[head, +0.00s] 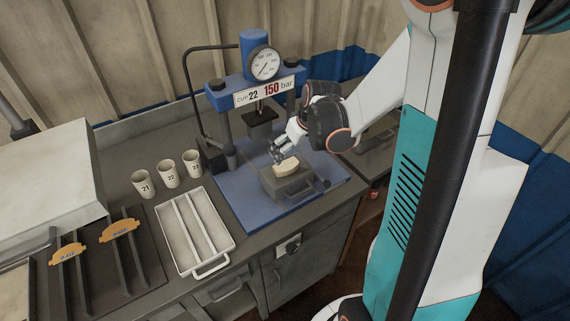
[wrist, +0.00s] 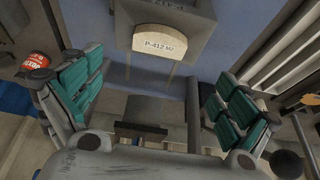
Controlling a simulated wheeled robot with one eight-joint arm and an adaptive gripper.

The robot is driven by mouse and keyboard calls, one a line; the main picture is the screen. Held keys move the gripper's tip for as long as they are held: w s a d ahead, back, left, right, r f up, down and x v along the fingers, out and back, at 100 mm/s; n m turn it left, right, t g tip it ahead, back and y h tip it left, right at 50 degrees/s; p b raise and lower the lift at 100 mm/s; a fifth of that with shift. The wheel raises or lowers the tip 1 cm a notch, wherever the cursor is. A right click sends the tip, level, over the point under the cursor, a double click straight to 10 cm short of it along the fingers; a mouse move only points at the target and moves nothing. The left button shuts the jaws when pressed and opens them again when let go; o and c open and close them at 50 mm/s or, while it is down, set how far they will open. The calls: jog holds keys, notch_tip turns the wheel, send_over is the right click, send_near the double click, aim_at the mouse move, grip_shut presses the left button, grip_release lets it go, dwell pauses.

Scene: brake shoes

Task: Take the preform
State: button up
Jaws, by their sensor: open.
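The preform appears to be the tan, curved-edged piece (head: 286,165) on top of the grey mould block (head: 290,190) on the press's blue base. In the wrist view the tan piece (wrist: 160,46) shows a label that reads about "P-412 M2", and it lies at the top centre, against the grey block (wrist: 178,12). My gripper (head: 276,155) is just beside and above the piece in the head view. In the wrist view my gripper (wrist: 157,95) has its teal-padded fingers wide apart with nothing between them. Whether a finger touches the piece is unclear.
The blue press (head: 256,85) with its gauge rises behind the block. Its dark ram (head: 260,128) hangs close to my gripper. Several numbered cups (head: 168,175), a white divided tray (head: 197,230) and a dark rack with orange tags (head: 118,232) stand to the left.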

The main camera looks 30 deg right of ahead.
jog(key=b, duration=0.1)
send_over(285, 163)
jog(key=s, duration=0.3)
notch_tip(285, 163, down, 5)
jog(key=shift+w+f, duration=0.1)
jog(key=shift+w+b+x, duration=0.25)
jog(key=shift+b+x, duration=0.45)
jog(key=shift+x, duration=1.75)
